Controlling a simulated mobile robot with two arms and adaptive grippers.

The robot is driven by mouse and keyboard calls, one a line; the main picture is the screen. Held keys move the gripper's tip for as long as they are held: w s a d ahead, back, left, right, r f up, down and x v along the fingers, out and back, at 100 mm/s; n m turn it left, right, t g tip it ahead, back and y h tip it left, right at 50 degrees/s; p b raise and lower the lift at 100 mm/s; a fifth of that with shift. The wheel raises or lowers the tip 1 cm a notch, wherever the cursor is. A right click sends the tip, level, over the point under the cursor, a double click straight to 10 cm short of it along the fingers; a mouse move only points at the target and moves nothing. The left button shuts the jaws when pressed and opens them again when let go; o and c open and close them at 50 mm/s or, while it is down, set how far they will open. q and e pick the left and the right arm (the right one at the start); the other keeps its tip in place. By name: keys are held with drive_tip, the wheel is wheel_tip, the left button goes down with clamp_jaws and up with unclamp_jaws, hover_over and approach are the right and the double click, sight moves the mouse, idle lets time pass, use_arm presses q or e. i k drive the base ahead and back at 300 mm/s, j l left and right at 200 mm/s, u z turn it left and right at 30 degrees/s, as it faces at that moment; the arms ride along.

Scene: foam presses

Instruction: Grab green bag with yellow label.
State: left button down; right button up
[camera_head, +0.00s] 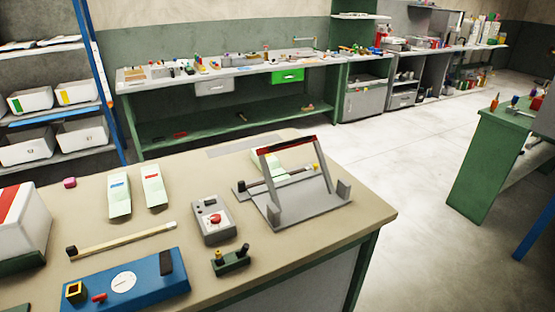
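Two pale green bags lie side by side on the beige table (190,165). The left bag (119,204) has a blue label, and the right one (154,195) has a red label. A third pale green item (258,163), seemingly another bag, lies behind the grey press frame (300,208). The frame's red-topped bar partly covers it, and I cannot make out its label. I see no clear yellow label on any bag. Neither of my grippers is in view.
A control box with a red button (213,221), a wooden-handled tool (120,241) and a blue device (125,281) occupy the table front. A white and red box (22,225) stands at the left. The pink block (70,183) sits near the bags.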

sight(279, 175)
drive_tip(key=i+l+z, duration=0.25)
drive_tip(key=z, duration=0.15)
drive_tip(key=i+l+z, duration=0.6)
drive_tip(key=z, duration=0.2)
drive_tip(key=i+l+z, duration=0.1)
drive_tip(key=i+z, duration=0.3)
drive_tip(key=i+l, duration=0.2)
drive_tip(key=i, duration=0.5)
drive_tip(key=i+l, duration=0.15)
drive_tip(key=i, duration=0.55)
drive_tip(key=i+j+u, duration=0.15)
drive_tip(key=i+u, duration=0.15)
drive_tip(key=u, duration=0.2)
drive_tip(key=i+u, duration=0.3)
drive_tip(key=u, duration=0.2)
drive_tip(key=i+l+u, duration=0.1)
drive_tip(key=i+u, duration=0.25)
drive_tip(key=u, duration=0.15)
drive_tip(key=i+l+u, duration=0.2)
drive_tip(key=u, duration=0.3)
drive_tip(key=i+l, duration=0.05)
drive_tip(key=i, duration=0.05)
